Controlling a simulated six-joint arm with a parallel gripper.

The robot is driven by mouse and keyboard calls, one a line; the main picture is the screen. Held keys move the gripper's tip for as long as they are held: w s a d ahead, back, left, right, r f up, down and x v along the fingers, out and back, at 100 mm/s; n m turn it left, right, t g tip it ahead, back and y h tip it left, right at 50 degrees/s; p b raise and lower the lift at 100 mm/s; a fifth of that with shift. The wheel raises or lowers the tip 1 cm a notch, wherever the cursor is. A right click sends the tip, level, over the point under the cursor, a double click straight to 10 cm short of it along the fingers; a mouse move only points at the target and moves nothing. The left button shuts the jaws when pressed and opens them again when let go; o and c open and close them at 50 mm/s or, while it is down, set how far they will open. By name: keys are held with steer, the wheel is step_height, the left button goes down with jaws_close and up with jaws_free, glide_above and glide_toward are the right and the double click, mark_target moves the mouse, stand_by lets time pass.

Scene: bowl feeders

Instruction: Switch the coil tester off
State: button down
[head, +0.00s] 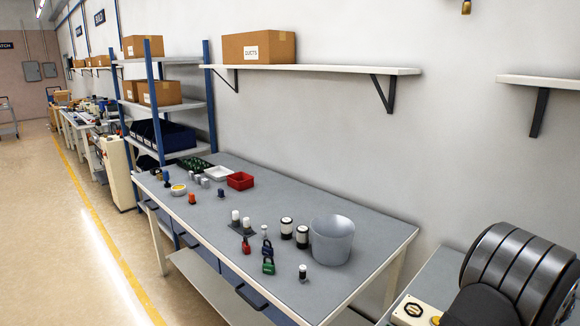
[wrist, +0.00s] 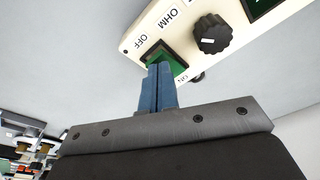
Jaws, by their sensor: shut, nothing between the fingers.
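The coil tester (wrist: 188,22) is a cream box at the top of the wrist view. Its face carries a black knob (wrist: 211,34), the marking OHM and a green rocker switch (wrist: 176,60) in a dark frame. OFF is printed at the switch's left end, ON at its right end. My gripper (wrist: 160,68) has its two blue fingers together, with nothing between them. The fingertips overlap the switch's near edge in the picture; whether they touch it I cannot tell. They hide part of the rocker, so its tilt is unclear.
In the head view a grey workbench (head: 330,215) holds a grey bucket (head: 331,240), padlocks (head: 268,265), a red bin (head: 240,181) and small parts. A cream panel (head: 415,312) with a black knob shows at the bottom right.

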steer(key=shift+f, duration=0.3)
steer(key=shift+r, duration=3.5)
step_height(320, 180, down, 7)
